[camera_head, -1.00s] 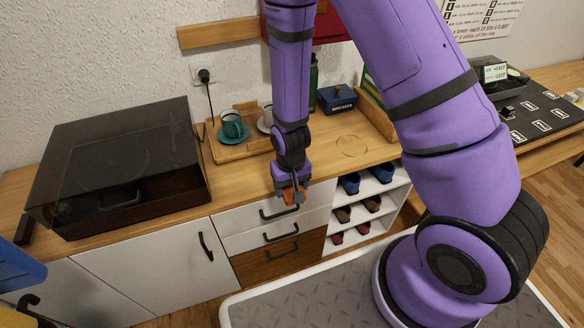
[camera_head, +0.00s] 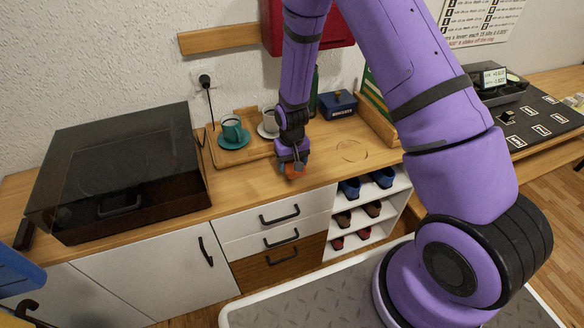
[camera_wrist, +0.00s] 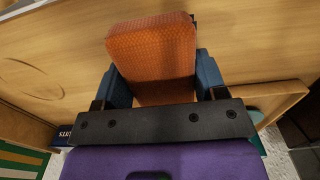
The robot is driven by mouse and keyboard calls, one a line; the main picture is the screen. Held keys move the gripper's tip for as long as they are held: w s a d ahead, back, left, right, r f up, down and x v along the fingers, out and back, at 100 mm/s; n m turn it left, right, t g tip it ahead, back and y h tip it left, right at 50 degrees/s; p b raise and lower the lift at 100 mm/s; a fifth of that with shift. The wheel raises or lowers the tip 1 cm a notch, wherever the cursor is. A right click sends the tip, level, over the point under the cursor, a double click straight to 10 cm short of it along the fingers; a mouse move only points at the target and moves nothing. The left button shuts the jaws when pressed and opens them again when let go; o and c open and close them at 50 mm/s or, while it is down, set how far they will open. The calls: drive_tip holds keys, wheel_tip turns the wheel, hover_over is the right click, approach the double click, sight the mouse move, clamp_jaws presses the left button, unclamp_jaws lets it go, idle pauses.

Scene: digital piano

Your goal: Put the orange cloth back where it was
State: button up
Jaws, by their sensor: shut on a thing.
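The orange cloth (camera_wrist: 152,58) is a thick, textured block-like piece between the fingers of my gripper (camera_wrist: 160,85) in the wrist view. My gripper is shut on it. In the head view my gripper (camera_head: 293,168) points down over the front part of the wooden counter (camera_head: 240,187), and a small bit of the orange cloth (camera_head: 294,172) shows at its tips. I cannot tell whether the cloth touches the counter.
A wooden tray (camera_head: 221,158) with a teal cup (camera_head: 232,129) and a white cup (camera_head: 270,122) stands behind my gripper. A dark-lidded box (camera_head: 120,165) is at left, a blue box (camera_head: 338,103) at back right. Bare counter with a ring mark (camera_head: 352,150) lies right.

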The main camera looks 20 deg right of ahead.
sight(292, 168)
drive_tip(key=shift+w+d, duration=0.25)
drive_tip(key=shift+w, duration=0.25)
drive_tip(key=shift+f, duration=1.8)
drive_tip(key=o, duration=1.1)
drive_tip(key=shift+f, duration=0.1)
drive_tip(key=shift+c, duration=0.2)
